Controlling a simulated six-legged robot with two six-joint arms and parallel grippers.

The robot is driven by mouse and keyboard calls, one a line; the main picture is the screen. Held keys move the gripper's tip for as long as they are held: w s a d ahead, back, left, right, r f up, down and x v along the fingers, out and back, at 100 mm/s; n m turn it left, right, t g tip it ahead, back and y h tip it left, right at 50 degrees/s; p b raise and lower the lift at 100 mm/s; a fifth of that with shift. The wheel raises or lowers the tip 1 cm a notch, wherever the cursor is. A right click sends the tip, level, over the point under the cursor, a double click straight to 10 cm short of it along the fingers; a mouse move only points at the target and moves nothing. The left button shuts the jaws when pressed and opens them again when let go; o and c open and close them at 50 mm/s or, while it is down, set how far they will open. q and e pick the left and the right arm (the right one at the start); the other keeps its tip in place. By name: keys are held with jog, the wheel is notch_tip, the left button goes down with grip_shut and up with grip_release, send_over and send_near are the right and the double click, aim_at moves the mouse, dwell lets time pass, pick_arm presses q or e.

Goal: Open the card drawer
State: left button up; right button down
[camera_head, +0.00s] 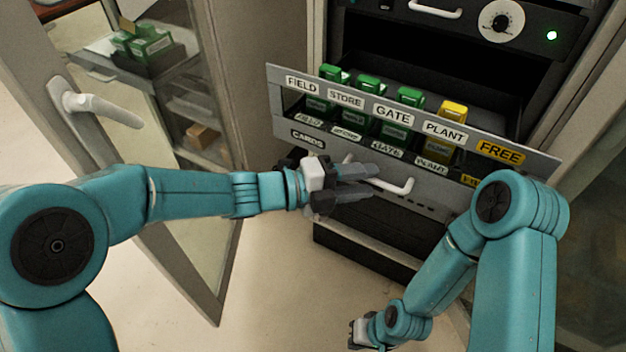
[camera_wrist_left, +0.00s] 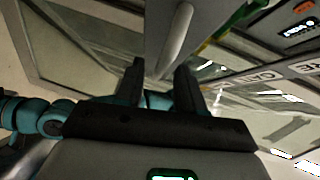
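The card drawer (camera_head: 275,85) stands pulled out from the cabinet, with labels FIELD, STORE, GATE, PLANT and FREE on its front. Several green card units (camera_head: 368,88) and a yellow one (camera_head: 453,112) stand in it. Its pale bar handle (camera_head: 398,187) is on the lower front and also shows in the left wrist view (camera_wrist_left: 172,45). My left gripper (camera_head: 358,183) is at the left part of the handle, its fingers apart (camera_wrist_left: 160,92). I cannot tell whether they touch the handle. My right gripper (camera_head: 357,335) hangs low, away from the drawer, its fingers too small to read.
An open glass door (camera_head: 190,262) with a white lever handle (camera_head: 100,105) stands at left. Behind it is a shelf with green boxes (camera_head: 150,45). A black panel with a dial (camera_head: 502,22) and green light is above the drawer. The floor (camera_head: 270,290) below is clear.

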pick_arm(q)
jog(key=v, duration=1.6)
jog(key=shift+s+a+r, duration=0.1)
notch_tip(320, 180, down, 18)
jog(key=n+t+y+p, duration=0.5)
jog(key=n+y+p, duration=0.15)
jog(key=n, duration=1.25)
jog(key=s+a+f+n+g+y, duration=0.2)
jog(key=s+a+f+n+g, duration=0.1)
jog(key=s+f+n, duration=0.3)
jog(key=s+a+f+n+g+y+p, duration=0.1)
jog(key=s+a+f+n+g+y, duration=0.2)
jog(key=s+f+n, duration=0.3)
jog(key=s+a+n+g, duration=0.1)
jog(key=s+n, duration=0.2)
jog(key=shift+s+a+f+n+y, duration=0.2)
jog(key=shift+s+f+n+y, duration=0.1)
jog(key=shift+s+f+y, duration=0.1)
